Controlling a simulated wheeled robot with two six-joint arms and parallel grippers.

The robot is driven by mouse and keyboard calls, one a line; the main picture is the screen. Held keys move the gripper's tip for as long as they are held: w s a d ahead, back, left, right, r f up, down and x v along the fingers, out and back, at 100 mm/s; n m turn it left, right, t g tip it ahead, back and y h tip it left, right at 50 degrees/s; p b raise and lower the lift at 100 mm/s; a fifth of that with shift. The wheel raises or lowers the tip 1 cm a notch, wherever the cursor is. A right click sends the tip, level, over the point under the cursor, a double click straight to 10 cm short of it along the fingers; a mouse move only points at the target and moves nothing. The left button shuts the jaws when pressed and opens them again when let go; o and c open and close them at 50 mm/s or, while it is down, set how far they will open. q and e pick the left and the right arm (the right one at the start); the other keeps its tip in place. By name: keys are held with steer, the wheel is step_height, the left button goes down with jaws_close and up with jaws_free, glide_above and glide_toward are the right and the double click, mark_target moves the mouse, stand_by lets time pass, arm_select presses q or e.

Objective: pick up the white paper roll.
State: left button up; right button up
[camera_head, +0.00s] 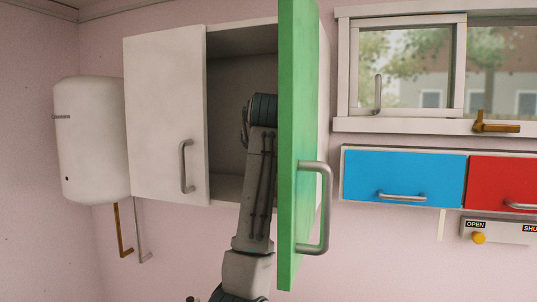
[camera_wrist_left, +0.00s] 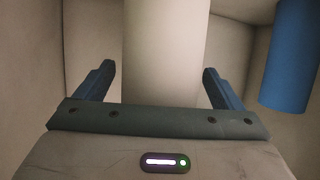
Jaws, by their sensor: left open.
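The white paper roll (camera_wrist_left: 165,50) stands upright inside the cabinet, in the middle of the left wrist view. My left gripper (camera_wrist_left: 158,76) is open, with one blue finger on each side of the roll's lower part. Gaps show between the fingers and the roll, and I cannot tell how deep the roll sits between them. In the head view my left arm reaches up into the open cabinet (camera_head: 228,42); its fingers and the roll are hidden there. My right gripper is in neither view.
A blue cylinder (camera_wrist_left: 289,58) stands to the right of the roll, close to the right finger. The green door (camera_head: 297,130) is swung open just right of my arm. The white left door (camera_head: 166,115) is shut. Cabinet walls are close around the gripper.

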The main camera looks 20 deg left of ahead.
arm_select(q)
steer(key=shift+f, duration=0.1)
steer(key=shift+s, duration=0.15)
steer(key=c, duration=1.1)
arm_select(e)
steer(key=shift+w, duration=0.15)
arm_select(q)
steer(key=shift+r, duration=0.2)
steer(key=shift+c, duration=0.2)
